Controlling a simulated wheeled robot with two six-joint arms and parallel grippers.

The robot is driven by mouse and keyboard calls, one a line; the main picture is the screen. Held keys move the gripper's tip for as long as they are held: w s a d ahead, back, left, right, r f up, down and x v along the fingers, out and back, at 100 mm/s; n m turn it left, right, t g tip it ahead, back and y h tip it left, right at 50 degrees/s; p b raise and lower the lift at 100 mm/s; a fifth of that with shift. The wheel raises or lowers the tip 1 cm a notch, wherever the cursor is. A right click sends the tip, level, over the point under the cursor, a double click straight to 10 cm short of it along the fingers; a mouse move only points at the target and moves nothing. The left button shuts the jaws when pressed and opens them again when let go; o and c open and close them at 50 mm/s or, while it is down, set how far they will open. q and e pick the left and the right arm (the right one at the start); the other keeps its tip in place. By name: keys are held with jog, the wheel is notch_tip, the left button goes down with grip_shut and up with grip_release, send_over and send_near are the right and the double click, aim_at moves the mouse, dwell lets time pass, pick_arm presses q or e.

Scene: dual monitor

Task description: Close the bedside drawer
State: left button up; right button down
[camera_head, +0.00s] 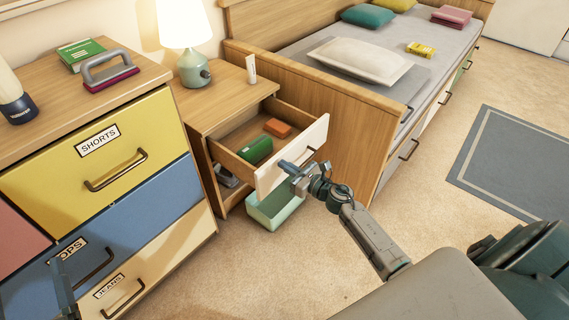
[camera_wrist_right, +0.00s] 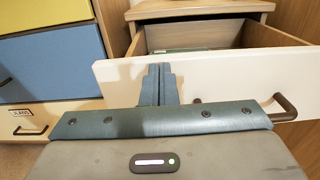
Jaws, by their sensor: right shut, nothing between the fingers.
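The bedside drawer (camera_head: 312,140) is pulled out of the wooden nightstand (camera_head: 215,100). Its white front also shows in the right wrist view (camera_wrist_right: 225,75), with a dark handle (camera_wrist_right: 286,106). A green box and an orange item lie inside the drawer. My right gripper (camera_head: 287,166) is shut and empty at the outer side of the drawer front. In the right wrist view its closed fingertips (camera_wrist_right: 159,70) overlap the white front, left of the handle; I cannot tell whether they touch it. Part of my left gripper (camera_head: 64,290) shows at the lower left edge; its jaws cannot be made out.
A lamp (camera_head: 192,66) and a white tube (camera_head: 251,70) stand on the nightstand. A pale green bin (camera_head: 275,208) is on the floor below the drawer. A labelled dresser (camera_head: 100,160) is at left, the bed (camera_head: 300,85) at right. The front carpet is clear.

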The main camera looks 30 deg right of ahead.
pick_arm(q)
jog(key=shift+f, duration=0.25)
pick_arm(e)
jog(key=shift+w+a, duration=0.15)
jog(key=shift+w, duration=0.3)
jog(key=shift+w, duration=0.1)
